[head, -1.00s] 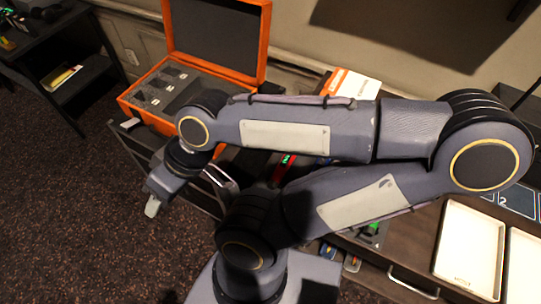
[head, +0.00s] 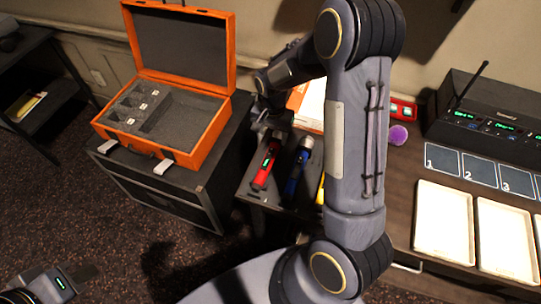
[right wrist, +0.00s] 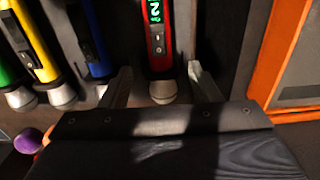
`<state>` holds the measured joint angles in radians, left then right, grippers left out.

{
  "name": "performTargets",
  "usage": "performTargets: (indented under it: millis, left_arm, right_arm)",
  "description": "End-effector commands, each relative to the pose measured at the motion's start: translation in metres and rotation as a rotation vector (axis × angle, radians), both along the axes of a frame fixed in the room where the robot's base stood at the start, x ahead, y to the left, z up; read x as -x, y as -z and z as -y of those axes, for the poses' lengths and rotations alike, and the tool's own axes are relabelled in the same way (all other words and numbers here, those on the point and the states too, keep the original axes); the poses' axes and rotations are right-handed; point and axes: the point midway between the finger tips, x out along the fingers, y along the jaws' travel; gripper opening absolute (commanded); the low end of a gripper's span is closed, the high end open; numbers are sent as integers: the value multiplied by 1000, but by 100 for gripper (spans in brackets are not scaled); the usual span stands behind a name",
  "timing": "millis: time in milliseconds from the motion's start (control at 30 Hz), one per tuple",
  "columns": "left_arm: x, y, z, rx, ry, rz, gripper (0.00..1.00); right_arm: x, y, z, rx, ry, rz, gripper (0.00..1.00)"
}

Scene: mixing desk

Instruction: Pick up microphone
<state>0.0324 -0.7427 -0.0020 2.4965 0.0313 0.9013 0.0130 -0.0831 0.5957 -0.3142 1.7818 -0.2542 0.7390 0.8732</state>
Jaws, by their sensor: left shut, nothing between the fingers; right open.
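A red microphone (head: 266,168) with a green display lies in the desk's left end, with a blue microphone (head: 298,172) and a yellow one (head: 321,190) beside it. In the right wrist view, the red microphone (right wrist: 158,45) lies between the two fingers of my right gripper (right wrist: 160,76), which is open. The pale end of that microphone is nearest the palm. The blue (right wrist: 92,40) and yellow (right wrist: 35,45) microphones lie to the left there. In the head view my right gripper (head: 272,128) is partly hidden by its arm. My left gripper (head: 88,272) is shut and empty at the bottom left.
An open orange case (head: 205,135) with grey foam slots stands on a dark cabinet left of the microphones. On the desk to the right are white trays (head: 443,222), numbered squares (head: 442,158) and a black receiver (head: 490,115). A purple ball (head: 398,135) lies behind my right arm.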

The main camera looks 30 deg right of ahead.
Motion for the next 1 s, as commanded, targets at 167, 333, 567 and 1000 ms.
performTargets:
  millis: [167, 333, 567, 1000]
  left_arm:
    - [0, -4, 0, 0, 0, 0, 0]
    - [0, -15, 0, 0, 0, 0, 0]
    - [0, -21, 0, 0, 0, 0, 0]
    - [0, -20, 0, 0, 0, 0, 0]
  right_arm:
    - [1, 21, 0, 1, 3, -6, 56]
    - [4, 41, -1, -1, 3, -8, 56]
    - [4, 71, -1, 0, 1, -4, 56]
    - [4, 74, -1, -1, 1, -2, 34]
